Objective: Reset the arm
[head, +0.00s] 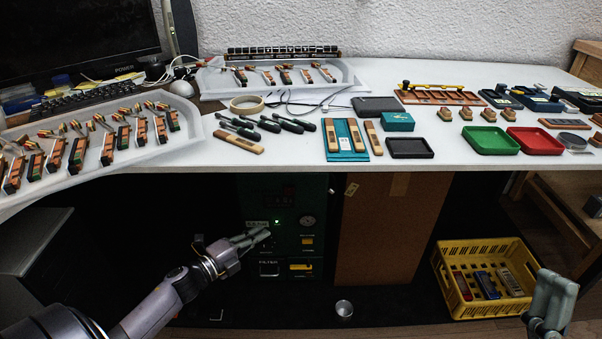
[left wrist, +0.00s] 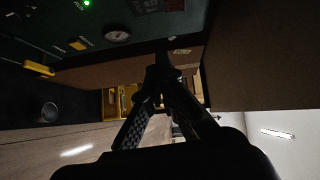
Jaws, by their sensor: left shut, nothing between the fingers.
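My left gripper (head: 252,238) is in front of the dark space under the bench, below the front edge of the table. Its fingers are shut and empty, near a dark green machine (head: 312,225) with a green light, a gauge and yellow parts. In the left wrist view the fingers (left wrist: 158,80) come together at their tips. My right gripper (head: 552,300) shows at the lower right edge of the head view, beside the yellow crate; its fingertips look close together, but I cannot tell whether it is open or shut.
The white table (head: 270,168) holds piano action parts, tools, a green tray (head: 490,140) and a red tray (head: 535,141). A brown panel (head: 390,230) stands under it. A yellow crate (head: 452,272) with several items and a small metal cup (head: 344,309) are on the floor.

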